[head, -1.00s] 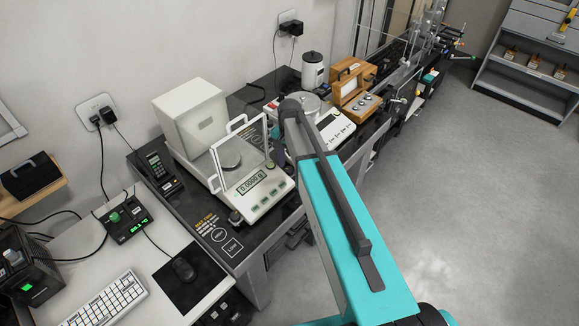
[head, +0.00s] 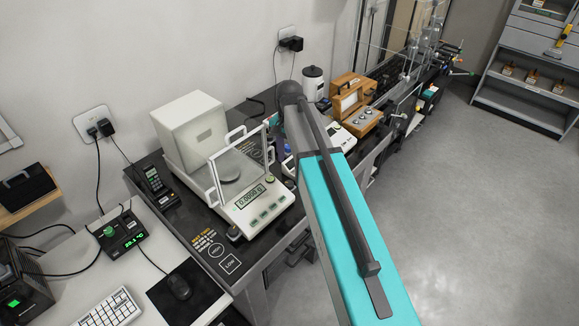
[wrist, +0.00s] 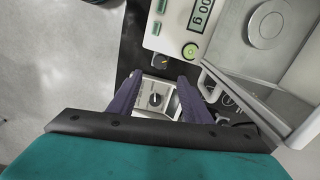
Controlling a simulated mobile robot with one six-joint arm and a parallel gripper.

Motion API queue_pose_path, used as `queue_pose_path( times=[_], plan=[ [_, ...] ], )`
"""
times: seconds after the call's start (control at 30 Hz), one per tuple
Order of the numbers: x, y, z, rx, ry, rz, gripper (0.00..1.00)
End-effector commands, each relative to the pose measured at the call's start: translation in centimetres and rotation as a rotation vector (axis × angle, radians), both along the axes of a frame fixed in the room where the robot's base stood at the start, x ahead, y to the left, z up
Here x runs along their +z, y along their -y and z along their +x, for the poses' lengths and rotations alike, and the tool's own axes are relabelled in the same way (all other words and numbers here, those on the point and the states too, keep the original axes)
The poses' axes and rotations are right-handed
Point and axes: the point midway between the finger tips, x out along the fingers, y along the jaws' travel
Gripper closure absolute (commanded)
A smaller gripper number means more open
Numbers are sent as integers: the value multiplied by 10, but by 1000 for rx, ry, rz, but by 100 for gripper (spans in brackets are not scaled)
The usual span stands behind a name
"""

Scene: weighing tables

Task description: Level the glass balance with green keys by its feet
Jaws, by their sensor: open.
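The glass balance with green keys (head: 232,215) stands on the dark weighing table in the head view. It has a glass draft shield, a round pan and a lit display that seems to read 0.0000 g.
A wooden box (head: 353,100) and a white jar (head: 313,84) stand farther along the bench. My arm hides part of another instrument. Open floor (head: 440,180) lies to the right.

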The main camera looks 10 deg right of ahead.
Motion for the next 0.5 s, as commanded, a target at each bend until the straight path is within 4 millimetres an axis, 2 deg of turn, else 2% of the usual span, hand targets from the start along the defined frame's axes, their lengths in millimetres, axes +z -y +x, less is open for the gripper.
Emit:
queue_pose_path(
  times=[0.3,0.5],
  plan=[
    [25,0,1,0,1,0,55],
    [30,0,0,0,0,0,55]
  ],
)
